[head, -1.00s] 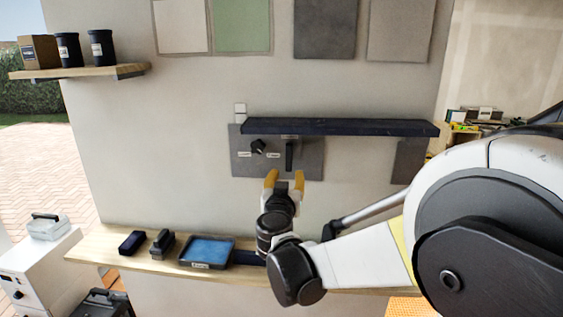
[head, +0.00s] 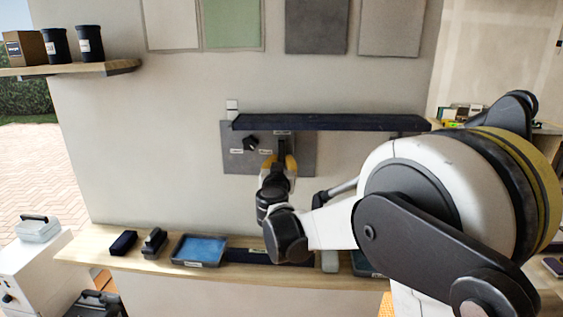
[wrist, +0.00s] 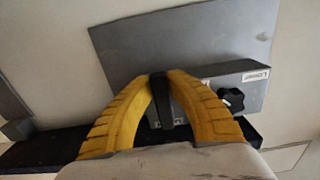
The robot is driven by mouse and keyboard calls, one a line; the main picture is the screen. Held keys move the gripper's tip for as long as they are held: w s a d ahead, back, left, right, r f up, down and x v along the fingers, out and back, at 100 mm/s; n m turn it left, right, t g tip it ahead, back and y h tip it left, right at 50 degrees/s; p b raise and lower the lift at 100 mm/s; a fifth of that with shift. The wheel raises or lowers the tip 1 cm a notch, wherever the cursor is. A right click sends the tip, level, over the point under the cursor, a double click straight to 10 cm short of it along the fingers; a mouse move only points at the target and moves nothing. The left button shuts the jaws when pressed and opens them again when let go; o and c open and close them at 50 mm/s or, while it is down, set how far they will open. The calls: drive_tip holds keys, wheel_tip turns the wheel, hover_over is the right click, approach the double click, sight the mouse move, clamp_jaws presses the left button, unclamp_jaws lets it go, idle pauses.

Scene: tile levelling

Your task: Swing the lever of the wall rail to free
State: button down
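The wall rail (head: 330,122) is a long dark bar on the wall, with a grey plate (head: 232,162) behind and below its left part. The black lever (wrist: 161,103) shows in the wrist view between my yellow fingers. In the head view my gripper (head: 280,160) covers most of it. My gripper in the wrist view (wrist: 162,80) has its tips drawn in against both sides of the lever. A black knob (head: 250,143) sits left of the lever in the head view; the wrist view shows it at the right (wrist: 231,98).
Below, a wooden shelf (head: 105,258) holds a blue-filled tray (head: 200,248) and small dark tools. A higher shelf (head: 70,69) at the left carries canisters. Tile samples (head: 317,25) hang above the rail.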

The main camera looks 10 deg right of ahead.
drive_tip(key=shift+d, duration=0.1)
drive_tip(key=shift+s+d+r+n+p, duration=0.3)
drive_tip(key=shift+d+r+n, duration=0.45)
drive_tip(key=shift+n, duration=1.7)
drive_tip(key=shift+s+d+r+n+p, duration=0.3)
drive_tip(key=shift+d+r+n, duration=0.45)
drive_tip(key=shift+n, duration=1.65)
drive_tip(key=shift+s+d+r+n+p, duration=0.2)
drive_tip(key=shift+d+r+n+p, duration=0.5)
drive_tip(key=shift+n, duration=1.75)
drive_tip(key=shift+d+f, duration=0.15)
drive_tip(key=shift+d, duration=0.15)
drive_tip(key=shift+b, duration=0.3)
drive_tip(key=c, duration=1.3)
unclamp_jaws()
drive_tip(key=shift+c, duration=0.2)
